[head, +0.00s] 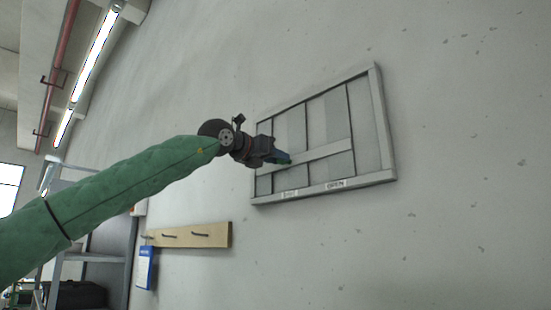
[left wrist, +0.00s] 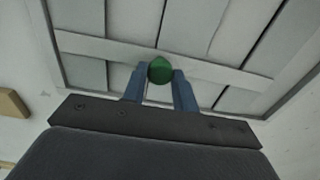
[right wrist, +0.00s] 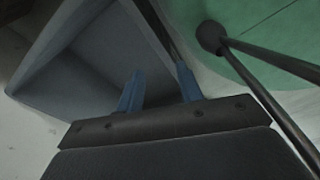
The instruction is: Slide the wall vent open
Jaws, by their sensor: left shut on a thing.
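The wall vent (head: 376,125) is a grey metal frame with panels and dark slots, fixed on the concrete wall. Its lower rim carries a label reading OPEN (head: 336,185) and a second label to the left that I cannot read. A horizontal bar (head: 325,151) crosses the panels. My left gripper (head: 286,160) is at the left part of this bar. In the left wrist view, my left gripper (left wrist: 160,85) is shut on a round green knob (left wrist: 160,69) on the bar. My right gripper (right wrist: 160,85) shows only in the right wrist view, with its fingers apart and nothing between them.
A wooden rail with hooks (head: 195,235) is on the wall below left of the vent, with a blue card (head: 147,268) hanging at its left end. A grey shelf (head: 95,257) stands at the far left. The wall right of the vent is clear.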

